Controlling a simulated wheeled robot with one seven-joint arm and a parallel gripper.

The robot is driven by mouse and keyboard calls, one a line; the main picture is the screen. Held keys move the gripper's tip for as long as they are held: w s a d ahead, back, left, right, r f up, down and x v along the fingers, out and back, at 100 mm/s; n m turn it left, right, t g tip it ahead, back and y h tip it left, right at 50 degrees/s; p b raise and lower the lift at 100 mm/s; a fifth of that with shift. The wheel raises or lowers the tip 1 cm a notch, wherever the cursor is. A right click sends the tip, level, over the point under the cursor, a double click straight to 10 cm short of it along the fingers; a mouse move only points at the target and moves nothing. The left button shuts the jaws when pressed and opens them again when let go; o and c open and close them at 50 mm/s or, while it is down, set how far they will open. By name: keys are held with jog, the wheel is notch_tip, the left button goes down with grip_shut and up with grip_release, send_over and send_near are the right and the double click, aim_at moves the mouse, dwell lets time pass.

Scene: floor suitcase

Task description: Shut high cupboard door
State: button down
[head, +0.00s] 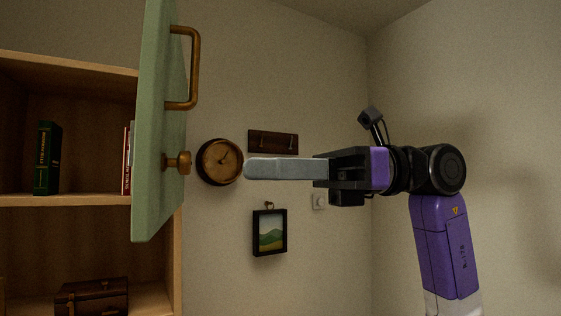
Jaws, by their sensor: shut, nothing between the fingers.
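The high cupboard door (158,125) is pale green and stands open, swung out toward me so I see it nearly edge-on. It has a brass bar handle (195,68) near the top and a brass knob (178,162) lower down. The wooden cupboard (90,68) is at the left, its shelves exposed. My gripper (248,169) is shut and empty, pointing left toward the door at about knob height. In the picture a gap shows between its fingertips and the knob; the depth between them is hard to tell.
Books (47,158) stand on the cupboard's shelf, and a brown case (92,296) lies below. On the wall behind hang a round clock (219,161), a hook rack (272,142) and a framed picture (270,232). The space between gripper and door looks free.

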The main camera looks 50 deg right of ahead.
aim_at(152, 167)
jog(key=p+x, duration=0.2)
jog(key=x, duration=0.7)
jog(key=shift+a, duration=0.2)
